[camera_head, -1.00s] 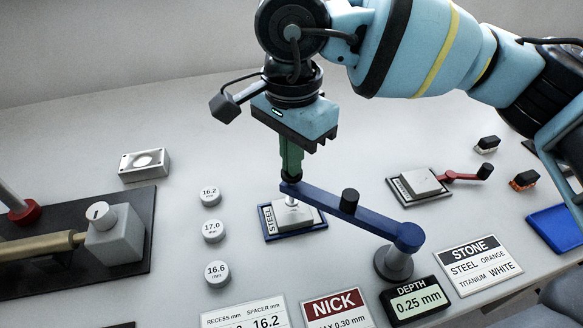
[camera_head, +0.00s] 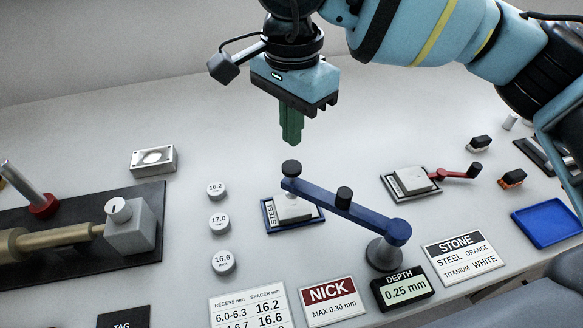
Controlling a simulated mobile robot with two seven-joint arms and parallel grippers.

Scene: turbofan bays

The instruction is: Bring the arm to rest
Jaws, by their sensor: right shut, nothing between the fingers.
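My right gripper (camera_head: 291,138) has green fingers pointing down and hangs shut and empty in the head view. It is above and apart from the black knob (camera_head: 291,167) at the free end of the blue swing arm (camera_head: 340,206). The swing arm reaches from its grey post (camera_head: 384,254) over the pad marked STEEL (camera_head: 293,210). My right arm comes in from the upper right. My left gripper is out of the picture.
A red-armed fixture (camera_head: 440,176) stands to the right, with a blue tray (camera_head: 553,224) beyond it. Round spacers (camera_head: 217,190) stand left of the STEEL pad. A depth display (camera_head: 403,290) reads 0.25 mm. A dark plate with a shaft (camera_head: 62,236) lies at the left.

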